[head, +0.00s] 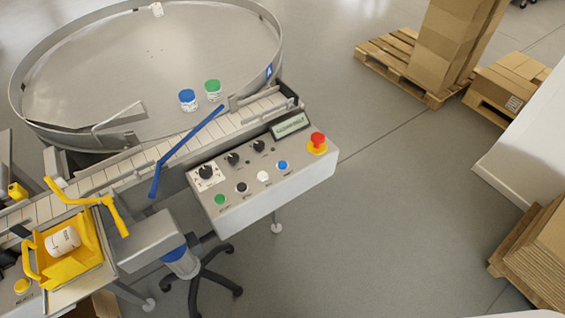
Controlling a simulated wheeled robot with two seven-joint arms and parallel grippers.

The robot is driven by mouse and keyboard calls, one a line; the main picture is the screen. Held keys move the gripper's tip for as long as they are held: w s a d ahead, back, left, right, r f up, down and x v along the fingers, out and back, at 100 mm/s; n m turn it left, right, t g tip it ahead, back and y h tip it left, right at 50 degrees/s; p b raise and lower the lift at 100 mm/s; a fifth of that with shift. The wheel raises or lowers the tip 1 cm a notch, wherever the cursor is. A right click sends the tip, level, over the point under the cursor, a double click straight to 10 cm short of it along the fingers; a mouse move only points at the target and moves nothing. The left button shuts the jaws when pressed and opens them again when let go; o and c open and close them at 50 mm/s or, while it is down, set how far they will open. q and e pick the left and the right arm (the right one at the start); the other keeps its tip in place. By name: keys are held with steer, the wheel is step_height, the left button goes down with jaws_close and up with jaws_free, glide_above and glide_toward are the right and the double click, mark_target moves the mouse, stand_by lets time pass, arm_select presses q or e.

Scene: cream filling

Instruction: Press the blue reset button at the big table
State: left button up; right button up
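The blue button (282,165) sits on the sloped face of a grey control panel (234,186), right of a white button (263,177) in the lower row. The panel stands at the right end of the conveyor, beside the big round table (150,50) with a raised metal rim. Nothing covers the blue button, and nothing touches it. Neither of my grippers shows in the head view.
The panel also carries a red mushroom button (317,140), green (220,199) and black (241,187) buttons, dials and a display (290,125). A blue bar (186,148) crosses the conveyor (150,165). Pallets with cartons (440,45) stand at right. Floor right of the panel is clear.

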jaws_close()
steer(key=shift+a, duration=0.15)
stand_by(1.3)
